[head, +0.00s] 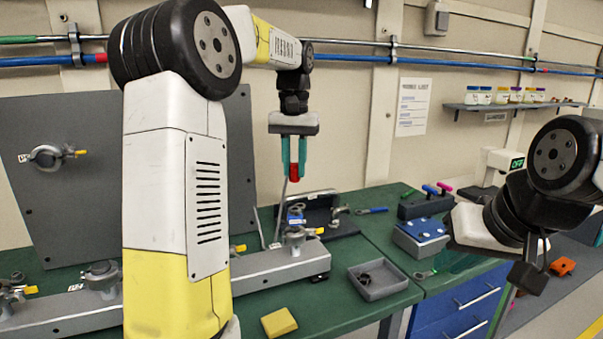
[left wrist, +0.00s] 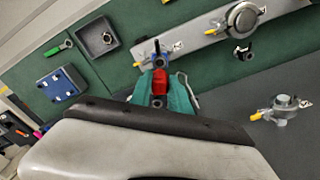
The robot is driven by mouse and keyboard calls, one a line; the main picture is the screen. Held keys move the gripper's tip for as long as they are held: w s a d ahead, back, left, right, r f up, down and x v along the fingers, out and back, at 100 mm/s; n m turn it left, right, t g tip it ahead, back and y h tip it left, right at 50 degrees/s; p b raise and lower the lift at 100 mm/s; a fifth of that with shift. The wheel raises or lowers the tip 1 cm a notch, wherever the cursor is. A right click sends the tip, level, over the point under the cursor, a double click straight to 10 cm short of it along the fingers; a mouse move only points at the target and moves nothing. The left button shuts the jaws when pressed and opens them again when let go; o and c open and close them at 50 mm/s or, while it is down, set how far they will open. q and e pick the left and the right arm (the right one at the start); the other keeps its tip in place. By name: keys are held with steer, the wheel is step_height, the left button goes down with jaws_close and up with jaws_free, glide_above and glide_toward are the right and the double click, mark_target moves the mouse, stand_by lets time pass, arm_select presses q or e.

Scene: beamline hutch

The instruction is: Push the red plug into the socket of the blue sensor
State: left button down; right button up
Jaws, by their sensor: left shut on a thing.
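My left gripper (head: 294,168) has teal fingers and points down above the bench, shut on the red plug (head: 294,174). The plug also shows between the fingers in the left wrist view (left wrist: 159,82). A thin grey cable (head: 281,208) seems to run down from near the plug. The blue sensor (head: 296,217) is small and sits low on the pipe assembly, below the plug and apart from it in the head view. Its socket is too small to make out. My right gripper (head: 452,263) hangs at the right over the bench edge; its finger opening is unclear.
A grey pipe beam (head: 270,272) with clamps and yellow-handled valves lies along the bench. A grey tray (head: 378,280), a yellow block (head: 279,322) and a blue-topped box (head: 421,236) stand nearby. An upright grey panel (head: 60,190) is behind at left.

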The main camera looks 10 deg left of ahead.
mark_target(294, 181)
arm_select(q)
steer(key=shift+f, duration=3.25)
steer(key=shift+f, duration=0.55)
steer(key=c, duration=1.1)
jaws_free()
steer(key=shift+c, duration=0.2)
